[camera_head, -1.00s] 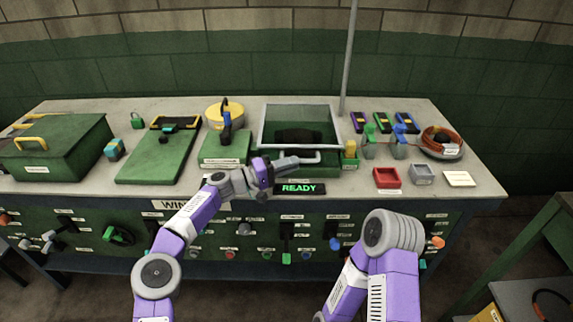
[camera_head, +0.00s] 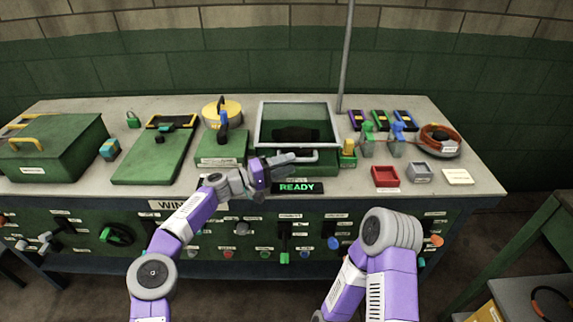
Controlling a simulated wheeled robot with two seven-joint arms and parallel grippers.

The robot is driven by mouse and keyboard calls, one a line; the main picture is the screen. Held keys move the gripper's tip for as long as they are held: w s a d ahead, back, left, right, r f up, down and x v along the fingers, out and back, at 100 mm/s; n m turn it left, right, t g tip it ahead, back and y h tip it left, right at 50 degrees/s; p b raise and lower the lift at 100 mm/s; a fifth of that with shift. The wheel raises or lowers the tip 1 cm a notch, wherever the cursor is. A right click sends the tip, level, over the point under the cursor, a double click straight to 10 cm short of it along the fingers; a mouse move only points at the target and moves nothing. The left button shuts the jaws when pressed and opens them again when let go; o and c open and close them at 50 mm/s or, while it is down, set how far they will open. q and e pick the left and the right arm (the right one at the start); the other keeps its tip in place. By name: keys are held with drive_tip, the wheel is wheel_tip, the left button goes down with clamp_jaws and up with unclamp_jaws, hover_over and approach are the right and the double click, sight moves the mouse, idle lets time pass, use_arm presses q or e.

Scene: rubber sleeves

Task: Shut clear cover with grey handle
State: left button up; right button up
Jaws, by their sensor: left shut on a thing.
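The clear cover (camera_head: 300,112) has a grey frame and sits over a green box (camera_head: 325,171) at the middle of the bench. It looks raised at a tilt, though its exact angle is hard to tell. Its grey handle (camera_head: 313,157) is at the front edge. A dark object shows through the clear panel. My left gripper (camera_head: 288,160) comes in from the left and is shut on the grey handle at its left part, just above the READY sign; its fingers partly hide the handle. My right arm is at the lower right, but its gripper is out of view.
A yellow-topped block (camera_head: 348,148) is close to the cover's right. Red (camera_head: 385,177) and grey (camera_head: 419,172) trays lie farther right. A grey pole rises behind.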

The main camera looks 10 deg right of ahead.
use_arm(q)
drive_tip(key=a, duration=0.5)
drive_tip(key=s+a+p, duration=0.1)
drive_tip(key=a, duration=0.1)
drive_tip(key=shift+s+a+f, duration=0.1)
drive_tip(key=shift+a+f, duration=0.05)
drive_tip(key=shift+f, duration=0.15)
